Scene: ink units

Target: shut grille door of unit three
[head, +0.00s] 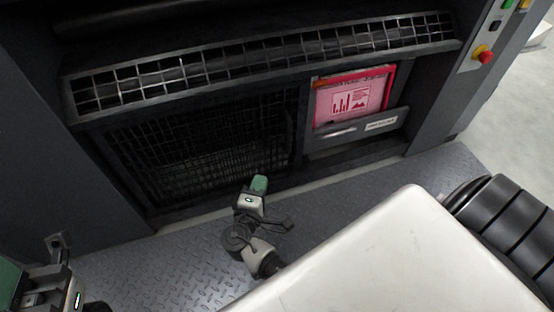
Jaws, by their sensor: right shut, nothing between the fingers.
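A long grille door (268,58) in a grey frame runs across the upper front of the dark unit. Its frame stands out over the darker front below, and I cannot tell how far open it is. No unit number is readable. My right gripper (259,184), with green fingertips, is shut and empty over the floor plate, below and apart from the grille. My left gripper (62,270) is partly in view at the lower left corner, cut off by the frame edge. Its fingers cannot be made out clearly.
A dark mesh panel (205,148) lies below the grille. Beside it are a pink sheet (350,98) in a red frame and a grey labelled panel (357,132). A red button (485,56) is at upper right. Tread-plate floor (150,268) is clear in front.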

